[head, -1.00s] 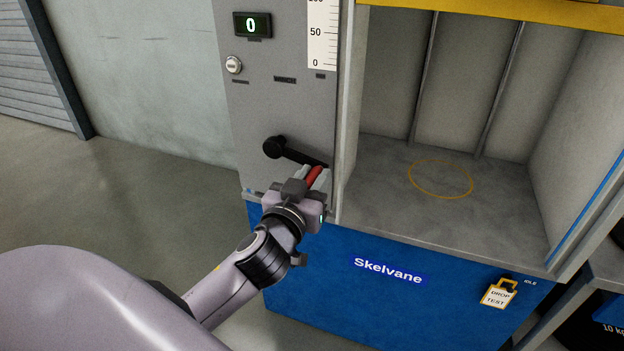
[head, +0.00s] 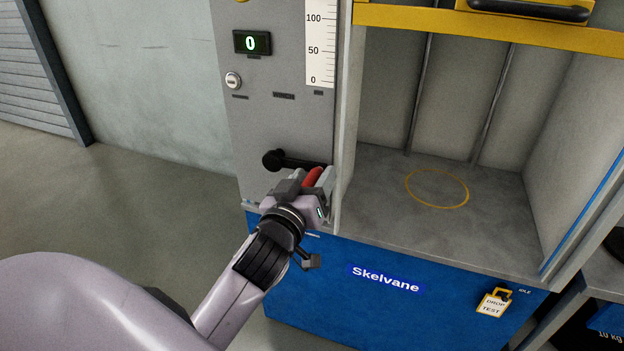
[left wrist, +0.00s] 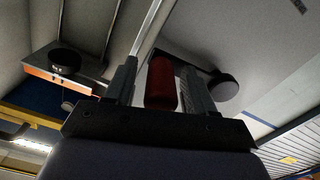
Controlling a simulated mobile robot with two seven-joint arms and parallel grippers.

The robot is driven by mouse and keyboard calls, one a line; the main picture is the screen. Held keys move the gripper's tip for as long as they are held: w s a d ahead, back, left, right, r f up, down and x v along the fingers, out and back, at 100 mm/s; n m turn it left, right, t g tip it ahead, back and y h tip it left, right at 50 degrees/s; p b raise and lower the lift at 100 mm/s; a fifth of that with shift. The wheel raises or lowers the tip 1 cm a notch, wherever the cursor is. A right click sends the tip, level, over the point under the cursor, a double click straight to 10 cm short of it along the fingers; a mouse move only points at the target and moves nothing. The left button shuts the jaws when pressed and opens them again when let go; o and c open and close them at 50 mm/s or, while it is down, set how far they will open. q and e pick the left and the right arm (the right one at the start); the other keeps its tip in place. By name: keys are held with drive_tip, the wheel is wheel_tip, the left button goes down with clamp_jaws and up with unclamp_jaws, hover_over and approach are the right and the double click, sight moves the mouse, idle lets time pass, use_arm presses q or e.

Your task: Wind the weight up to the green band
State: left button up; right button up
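My left gripper (head: 314,184) is at the free end of the black crank (head: 296,163) on the grey winch panel. Its fingers are around the red crank grip (head: 312,178). In the left wrist view the red grip (left wrist: 161,83) stands between the two fingers, with the round black crank hub (left wrist: 223,88) beyond. The crank arm points right, nearly level. The scale (head: 319,45) shows 0, 50 and 100. No green band shows, and I cannot identify the weight. My right gripper is not in view.
The display (head: 252,43) reads 0. A yellow beam (head: 430,30) crosses the open bay, whose floor has a yellow ring (head: 437,188). A DROP TEST tag (head: 492,303) hangs on the blue base (head: 340,305). The floor at left is clear.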

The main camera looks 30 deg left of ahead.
use_arm(q)
drive_tip(key=shift+s+d, duration=0.1)
drive_tip(key=shift+s, duration=0.2)
drive_tip(key=v, duration=0.6)
drive_tip(key=shift+s, duration=0.25)
drive_tip(key=shift+f, duration=0.1)
idle(0.3)
